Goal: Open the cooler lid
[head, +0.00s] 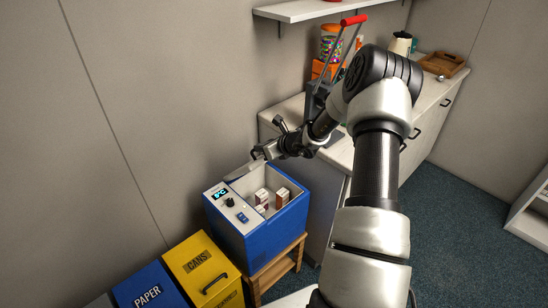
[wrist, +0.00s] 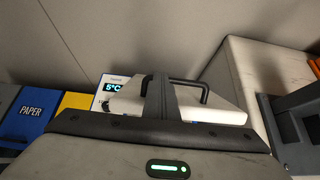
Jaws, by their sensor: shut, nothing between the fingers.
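The blue cooler (head: 247,240) stands with its top open in the head view, and small boxes (head: 282,197) show inside it. Its white lid (wrist: 225,111) is raised and shows in the wrist view, with a black bar handle (wrist: 205,93) on its outer face.
The cooler sits on a wooden stand (head: 277,269). Yellow cans (head: 196,260) and blue paper (head: 143,289) bins stand to its left. A counter (head: 340,156) with a candy dispenser (head: 329,46) and a wooden tray (head: 443,64) is to the right. The wall is close behind.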

